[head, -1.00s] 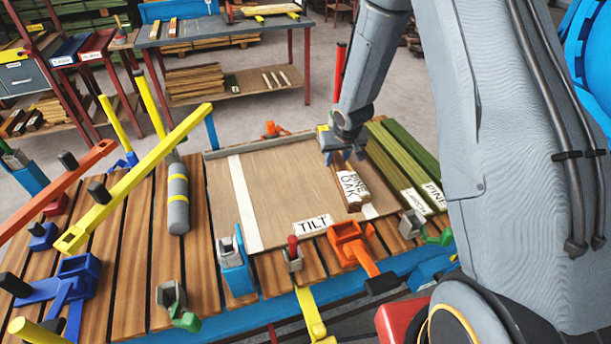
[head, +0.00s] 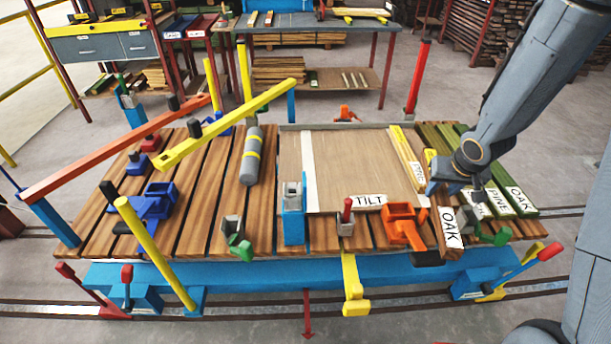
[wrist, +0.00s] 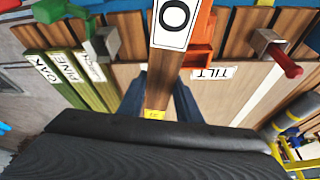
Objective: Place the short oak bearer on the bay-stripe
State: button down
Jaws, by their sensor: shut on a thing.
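My gripper (head: 452,186) is shut on the brown oak bearer (wrist: 157,88), whose white OAK label (head: 452,229) faces the front. In the wrist view the bearer stands between my two blue fingers (wrist: 157,108), with a small yellow tag near them. It is to the right of the orange clamp. I cannot tell its exact height above the table. The brown TILT board (head: 350,160) has a white stripe (head: 308,170) on its left. I cannot tell which stripe is the bay-stripe.
Green-topped bearers (head: 497,190) with PINE and OAK labels lie to the right. The orange clamp (head: 402,225), a red-topped peg (head: 347,212) and a blue post (head: 294,212) line the front edge. A grey cylinder (head: 252,157) lies left of the board. The board's middle is clear.

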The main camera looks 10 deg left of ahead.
aim_at(308, 162)
jog(key=z, duration=1.65)
jog(key=k, duration=0.8)
jog(key=u, duration=1.65)
jog(key=i, duration=1)
